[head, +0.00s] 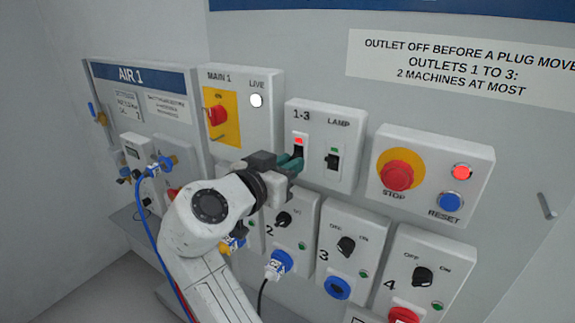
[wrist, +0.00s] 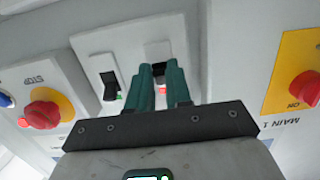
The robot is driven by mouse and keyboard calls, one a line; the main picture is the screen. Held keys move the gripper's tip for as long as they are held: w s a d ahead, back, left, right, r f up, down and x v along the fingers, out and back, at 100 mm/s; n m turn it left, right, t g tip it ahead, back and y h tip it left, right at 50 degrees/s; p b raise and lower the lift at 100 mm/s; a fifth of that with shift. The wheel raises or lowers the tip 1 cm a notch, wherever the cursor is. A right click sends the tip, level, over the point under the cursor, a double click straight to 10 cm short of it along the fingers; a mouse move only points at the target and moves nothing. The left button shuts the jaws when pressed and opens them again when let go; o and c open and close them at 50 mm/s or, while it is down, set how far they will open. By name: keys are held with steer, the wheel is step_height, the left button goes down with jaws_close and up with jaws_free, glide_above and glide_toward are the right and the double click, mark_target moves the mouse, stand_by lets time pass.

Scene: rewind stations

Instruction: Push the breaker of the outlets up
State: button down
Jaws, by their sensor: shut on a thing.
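The breaker of the outlets is the black switch (head: 298,150) under the label "1-3", on the left of a white box (head: 349,118). A small red light (head: 298,140) shows just above it. The wrist view, turned upside down, also shows this breaker (wrist: 159,70) and its red light (wrist: 162,90).
The LAMP switch (head: 333,159) with a green light is close on the right. The MAIN 1 box (head: 268,128) with a red knob is on the left. The red STOP button (head: 396,176) is farther right. Outlet boxes with knobs (head: 346,247) are below.

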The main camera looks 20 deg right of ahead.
mark_target(296, 155)
step_height(296, 155, up, 3)
steer(key=g+y+p, duration=0.2)
steer(key=y+p, duration=0.1)
steer(key=shift+f+g, duration=0.2)
steer(key=shift+g, duration=0.1)
steer(key=shift+w+d+r+g+y+p, duration=0.1)
steer(key=shift+r+g+y+p, duration=0.1)
steer(key=shift+g+y+p, duration=0.3)
steer(key=shift+w+r+g+y+p, duration=0.1)
steer(key=shift+r+g+y, duration=0.1)
steer(key=shift+y, duration=0.5)
steer(key=shift+w+d+r+g+y, duration=0.1)
steer(key=shift+d+r+g+y, duration=0.1)
steer(key=shift+g+y, duration=0.3)
steer(key=shift+w+d+r+g+y, duration=0.15)
steer(key=shift+g+y, duration=0.15)
steer(key=shift+y, duration=0.3)
steer(key=shift+s, duration=0.1)
steer(key=c, duration=1)
jaws_free()
steer(key=shift+c, duration=0.2)
steer(key=shift+a, duration=0.1)
steer(key=b+v, duration=0.1)
steer(key=v, duration=0.9)
steer(key=shift+r, duration=0.35)
steer(key=shift+s+a, duration=0.1)
